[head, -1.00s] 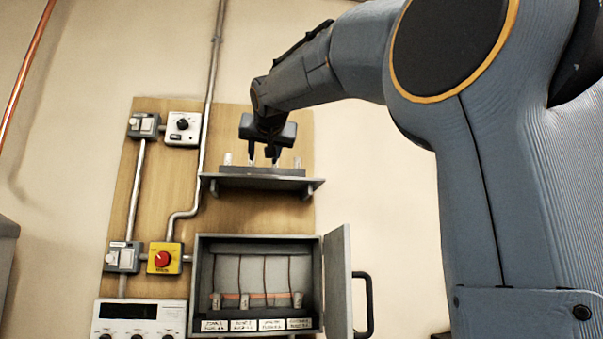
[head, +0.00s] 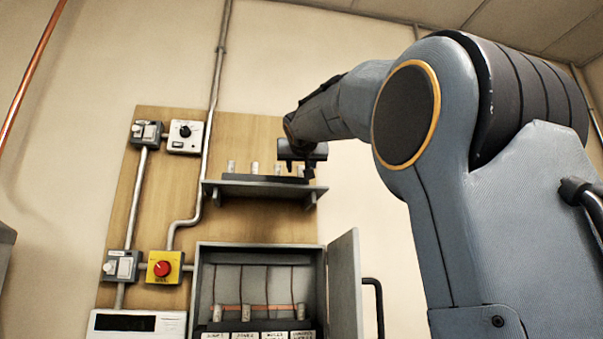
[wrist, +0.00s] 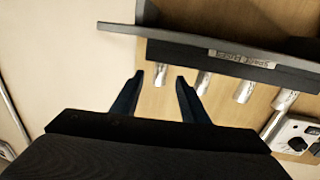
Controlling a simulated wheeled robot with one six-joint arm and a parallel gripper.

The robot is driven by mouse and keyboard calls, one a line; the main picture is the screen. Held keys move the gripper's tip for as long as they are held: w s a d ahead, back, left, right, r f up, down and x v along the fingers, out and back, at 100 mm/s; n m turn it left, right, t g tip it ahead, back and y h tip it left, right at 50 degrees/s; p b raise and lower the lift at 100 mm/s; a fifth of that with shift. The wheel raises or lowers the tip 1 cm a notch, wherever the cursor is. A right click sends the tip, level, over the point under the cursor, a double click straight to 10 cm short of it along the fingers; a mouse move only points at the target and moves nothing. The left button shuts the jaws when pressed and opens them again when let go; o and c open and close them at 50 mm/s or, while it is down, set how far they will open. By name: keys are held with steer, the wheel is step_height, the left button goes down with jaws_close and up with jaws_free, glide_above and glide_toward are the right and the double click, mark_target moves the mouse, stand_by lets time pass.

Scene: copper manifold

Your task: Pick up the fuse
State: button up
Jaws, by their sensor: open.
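Several pale cylindrical fuses (head: 254,168) stand upright in a dark rack (head: 262,179) on the wall shelf. In the wrist view the row runs across the picture, with one fuse (wrist: 159,75) at its left end. My gripper (head: 304,174) is at the right end of the row in the head view. In the wrist view its two fingers (wrist: 159,78) are open, with the left-end fuse seen between their tips; contact cannot be told. In the head view the gripper partly hides the rightmost fuse.
The grey shelf (head: 255,188) sits above an open cabinet (head: 258,246), whose door (head: 344,290) is swung right. Inside are cables and 3 visible fuses (head: 246,312) above labels. A red-knob switch (head: 162,268), a dial box (head: 185,136) and conduit are at left.

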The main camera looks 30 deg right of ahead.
mark_target(301, 169)
steer(key=p+x, duration=0.2)
steer(key=x, duration=0.1)
steer(key=shift+w+d+f, duration=0.1)
steer(key=shift+w+d, duration=0.05)
steer(key=shift+w, duration=0.15)
jaws_close()
steer(key=shift+r+p, duration=0.75)
steer(key=shift+r, duration=4.25)
